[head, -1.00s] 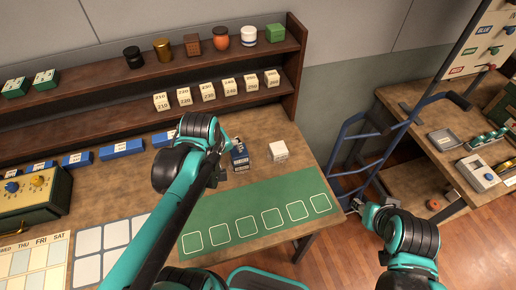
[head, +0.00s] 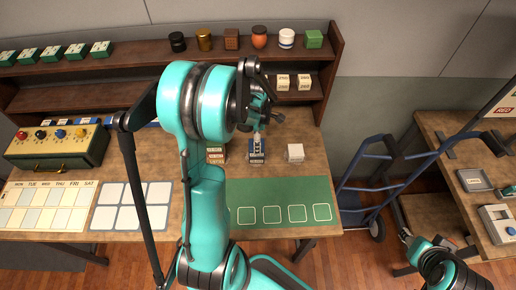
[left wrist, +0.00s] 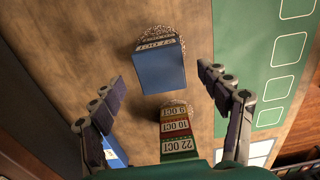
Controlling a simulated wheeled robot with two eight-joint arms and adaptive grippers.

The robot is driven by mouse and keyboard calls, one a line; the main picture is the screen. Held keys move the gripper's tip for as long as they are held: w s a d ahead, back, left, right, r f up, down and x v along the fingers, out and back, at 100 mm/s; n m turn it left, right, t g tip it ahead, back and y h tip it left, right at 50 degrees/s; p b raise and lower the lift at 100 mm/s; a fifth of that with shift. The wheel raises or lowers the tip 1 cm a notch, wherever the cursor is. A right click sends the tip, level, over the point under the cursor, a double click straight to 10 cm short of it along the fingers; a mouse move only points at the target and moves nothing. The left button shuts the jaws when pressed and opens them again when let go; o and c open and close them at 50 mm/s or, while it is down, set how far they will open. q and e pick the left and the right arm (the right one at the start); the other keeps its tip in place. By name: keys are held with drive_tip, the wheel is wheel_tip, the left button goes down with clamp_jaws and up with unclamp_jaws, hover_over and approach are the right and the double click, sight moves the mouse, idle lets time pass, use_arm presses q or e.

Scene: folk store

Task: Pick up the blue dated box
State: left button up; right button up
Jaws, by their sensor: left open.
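The blue dated box (head: 257,156) stands on the wooden table, behind the green mat. In the left wrist view the blue box (left wrist: 160,70) has a plain blue face and a pale date label at its far edge. My left gripper (head: 259,127) is above and close to it in the head view. In the left wrist view my left gripper (left wrist: 158,76) is open, with one finger on each side of the box and gaps between. My right gripper (head: 405,236) is low at the right, away from the table; its fingers are too small to read.
A stack of dated boxes (left wrist: 178,133) in red, yellow and green is close beside the blue one. The green mat (head: 290,190) is clear. Shelves (head: 120,70) rise behind; a blue hand truck (head: 375,165) stands right.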

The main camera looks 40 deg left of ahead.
use_arm(q)
wheel_tip(320, 180, down, 4)
drive_tip(key=shift+r+b, duration=0.1)
drive_tip(key=shift+b, duration=0.25)
drive_tip(key=c, duration=1.3)
drive_tip(key=shift+r, duration=0.2)
